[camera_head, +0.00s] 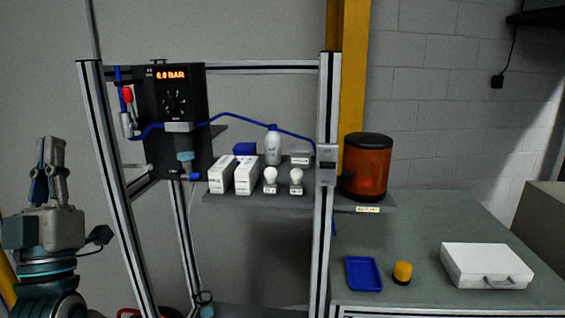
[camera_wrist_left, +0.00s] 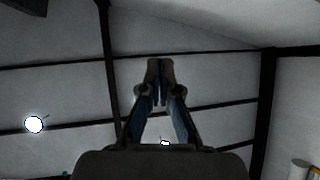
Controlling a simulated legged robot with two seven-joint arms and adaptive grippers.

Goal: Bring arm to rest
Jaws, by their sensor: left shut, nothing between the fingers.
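My left gripper (camera_head: 48,142) stands at the left edge of the head view, fingers pointing up, left of the metal frame and apart from it. It is shut and empty. In the left wrist view its fingertips (camera_wrist_left: 160,65) meet against a view of the ceiling, with nothing held between them. My right gripper is in neither view.
An aluminium frame (camera_head: 325,120) carries a black panel (camera_head: 177,100) reading "0.0 BAR" and a shelf with white boxes (camera_head: 222,175) and a bottle (camera_head: 273,146). An orange-black container (camera_head: 366,168) stands right. The green table (camera_head: 420,220) holds a blue tray (camera_head: 364,289), yellow-black item (camera_head: 402,272) and white case (camera_head: 486,265).

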